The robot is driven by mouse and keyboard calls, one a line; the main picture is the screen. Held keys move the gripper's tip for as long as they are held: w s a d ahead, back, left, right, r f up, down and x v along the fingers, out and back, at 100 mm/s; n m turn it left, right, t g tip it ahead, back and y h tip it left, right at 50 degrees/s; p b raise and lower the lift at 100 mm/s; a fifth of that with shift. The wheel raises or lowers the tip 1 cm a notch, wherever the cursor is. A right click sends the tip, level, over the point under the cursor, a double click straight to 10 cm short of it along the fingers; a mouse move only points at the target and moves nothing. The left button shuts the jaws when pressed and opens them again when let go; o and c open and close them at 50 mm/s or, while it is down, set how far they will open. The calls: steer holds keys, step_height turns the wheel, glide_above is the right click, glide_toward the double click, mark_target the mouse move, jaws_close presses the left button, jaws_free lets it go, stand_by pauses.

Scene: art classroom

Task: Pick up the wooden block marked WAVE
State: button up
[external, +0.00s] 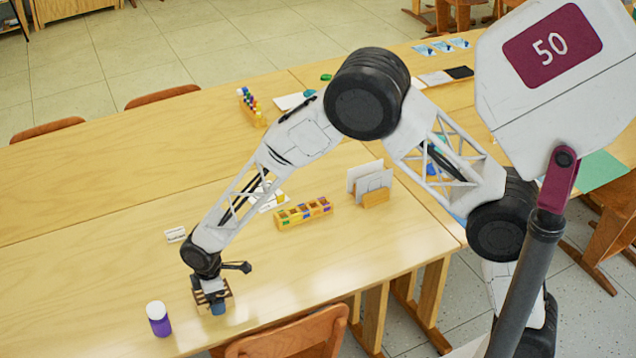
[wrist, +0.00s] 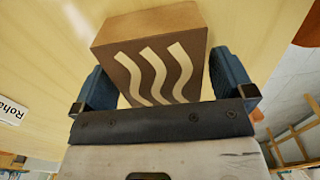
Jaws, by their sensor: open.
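The wooden block (wrist: 155,65) has a dark brown face with three pale wavy lines and a lighter tan side. It fills the upper middle of the wrist view. My gripper (wrist: 165,88) is open, with one blue finger at each side of the block. The right finger stands close to the block's side with a narrow gap; contact at the left is hard to tell. In the external view my gripper (external: 212,300) is low over the near edge of the table, and the block is mostly hidden behind it.
A purple bottle with a white cap (external: 159,319) stands left of my gripper. A white name card (external: 176,234) lies behind it. A paint tray (external: 303,212) and a card holder (external: 374,196) stand to the right. A chair back (external: 290,335) is at the near edge.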

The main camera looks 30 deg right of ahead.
stand_by(0.4)
steer(key=c, duration=1)
steer(key=shift+r, duration=0.15)
steer(key=shift+r, duration=0.8)
steer(key=shift+s+d+r, duration=0.1)
steer(key=shift+r, duration=0.8)
steer(key=s+d, duration=0.3)
steer(key=s+d+r, duration=0.1)
steer(key=s+d, duration=0.6)
steer(key=s, duration=0.1)
steer(key=shift+s+d+r, duration=0.15)
steer(key=shift+s+d, duration=0.1)
steer(key=shift+d, duration=0.15)
